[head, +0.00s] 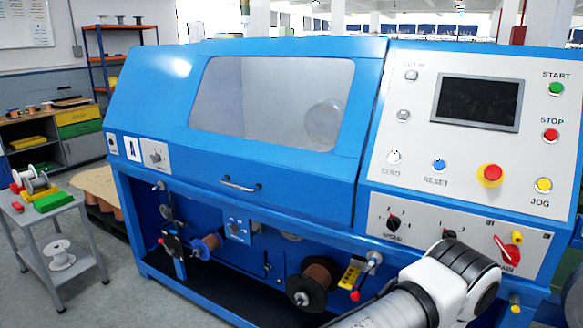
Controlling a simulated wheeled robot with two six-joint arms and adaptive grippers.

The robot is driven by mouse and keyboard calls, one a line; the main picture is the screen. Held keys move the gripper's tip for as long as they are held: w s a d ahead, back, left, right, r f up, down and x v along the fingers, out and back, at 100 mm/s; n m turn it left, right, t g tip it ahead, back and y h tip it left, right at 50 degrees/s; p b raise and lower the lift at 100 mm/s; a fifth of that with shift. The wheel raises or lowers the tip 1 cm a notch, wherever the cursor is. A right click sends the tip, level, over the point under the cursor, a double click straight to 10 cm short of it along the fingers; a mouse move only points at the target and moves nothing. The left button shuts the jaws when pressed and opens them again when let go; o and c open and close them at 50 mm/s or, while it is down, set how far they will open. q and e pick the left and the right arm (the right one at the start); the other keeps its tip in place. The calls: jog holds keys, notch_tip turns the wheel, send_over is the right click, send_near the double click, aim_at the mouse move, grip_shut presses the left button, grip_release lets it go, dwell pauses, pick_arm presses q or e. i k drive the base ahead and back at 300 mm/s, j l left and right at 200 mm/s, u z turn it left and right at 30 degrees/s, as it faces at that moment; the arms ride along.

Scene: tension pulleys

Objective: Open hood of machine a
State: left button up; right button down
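Machine A (133,148) is a large blue machine marked with a letter A, filling the middle of the head view. Its blue hood (170,100) has a clear window (250,100) and is closed. A silver bar handle (240,185) sits on the hood's lower front edge. Part of my white and grey arm reaches in at the lower right, in front of the machine. Neither gripper shows in this view. Nothing touches the handle.
A control panel (410,150) with a dark screen, buttons and knobs is right of the hood. Copper spools (318,276) hang in the open bay below. A small grey table (85,240) with spools and coloured blocks stands at left. The floor between has some free room.

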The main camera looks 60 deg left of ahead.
aim_at(322, 185)
jog(key=u, duration=2.4)
